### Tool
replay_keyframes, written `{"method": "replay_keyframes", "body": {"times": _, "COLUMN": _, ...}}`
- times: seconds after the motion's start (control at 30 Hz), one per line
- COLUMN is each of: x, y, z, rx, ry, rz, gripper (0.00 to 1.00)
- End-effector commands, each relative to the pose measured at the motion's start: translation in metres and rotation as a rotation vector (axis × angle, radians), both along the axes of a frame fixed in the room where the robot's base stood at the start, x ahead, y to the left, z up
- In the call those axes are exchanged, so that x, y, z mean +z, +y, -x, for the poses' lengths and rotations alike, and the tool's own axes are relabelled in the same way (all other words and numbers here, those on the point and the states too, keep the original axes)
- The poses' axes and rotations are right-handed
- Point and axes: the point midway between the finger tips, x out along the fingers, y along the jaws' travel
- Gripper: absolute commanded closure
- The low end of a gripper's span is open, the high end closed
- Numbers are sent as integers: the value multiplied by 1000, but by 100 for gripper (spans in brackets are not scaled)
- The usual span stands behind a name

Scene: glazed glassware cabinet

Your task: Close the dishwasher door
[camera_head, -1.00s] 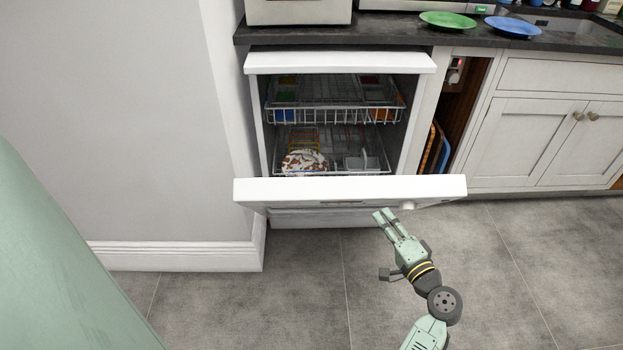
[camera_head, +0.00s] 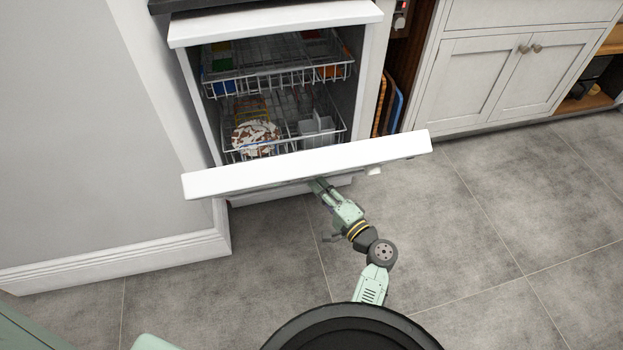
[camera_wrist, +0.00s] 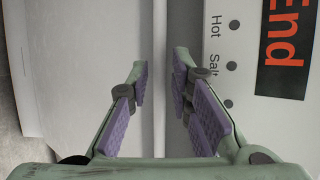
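The dishwasher door (camera_head: 300,167) is white and hangs partly open, tilted outward, with its top edge toward me. The dishwasher (camera_head: 275,24) shows open racks behind it. My gripper (camera_head: 318,184) is at the outer side of the door, just below its top edge, right of the door's middle; its tips are partly hidden by the edge. The door's face (camera_wrist: 80,60) fills that view, with "End", "Hot" and "Salt" labels at right. Contact cannot be told.
The upper rack (camera_head: 280,80) and lower rack (camera_head: 285,140) sit inside the dishwasher; a brown-and-white patterned dish (camera_head: 256,138) is in the lower one. A wall (camera_head: 80,130) stands at left, cabinets (camera_head: 480,80) at right. The grey tiled floor is clear at right.

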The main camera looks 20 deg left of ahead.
Motion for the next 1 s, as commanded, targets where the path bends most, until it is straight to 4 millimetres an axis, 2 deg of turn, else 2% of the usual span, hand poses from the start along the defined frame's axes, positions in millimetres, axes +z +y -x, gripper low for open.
{"method": "replay_keyframes", "body": {"times": 0.1, "x": 2, "y": 16, "z": -10, "rx": 2, "ry": -1, "rz": 0, "gripper": 80}}
{"method": "replay_keyframes", "body": {"times": 0.23, "x": 1, "y": 26, "z": -17, "rx": 1, "ry": 0, "rz": 0, "gripper": 80}}
{"method": "replay_keyframes", "body": {"times": 0.6, "x": 1, "y": 30, "z": -19, "rx": 1, "ry": 0, "rz": 0, "gripper": 81}}
{"method": "replay_keyframes", "body": {"times": 0.9, "x": 1, "y": 30, "z": -19, "rx": 0, "ry": 0, "rz": 0, "gripper": 100}}
{"method": "replay_keyframes", "body": {"times": 1.0, "x": 1, "y": 30, "z": -19, "rx": 0, "ry": 0, "rz": 0, "gripper": 100}}
